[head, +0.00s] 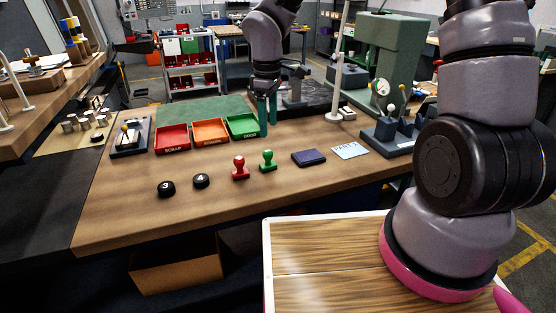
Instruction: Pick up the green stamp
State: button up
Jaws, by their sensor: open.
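The green stamp (267,160) stands upright on the wooden bench (190,218), just right of the red stamp (240,168). My gripper (267,118) hangs above the back part of the bench, pointing down, beyond the green stamp and beside the green tray. Its teal fingers are open, and I see nothing between them. It is apart from the green stamp. The green stamp is in full view.
Red (171,139), orange (210,132) and green (243,125) trays stand behind the stamps. Two black round pieces (166,189) lie to the left. A dark blue pad (309,158) and a card (350,151) lie to the right. The bench's front is clear.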

aim_at(268, 151)
jog(key=f, duration=1.1)
jog(key=shift+a, duration=0.2)
grip_shut()
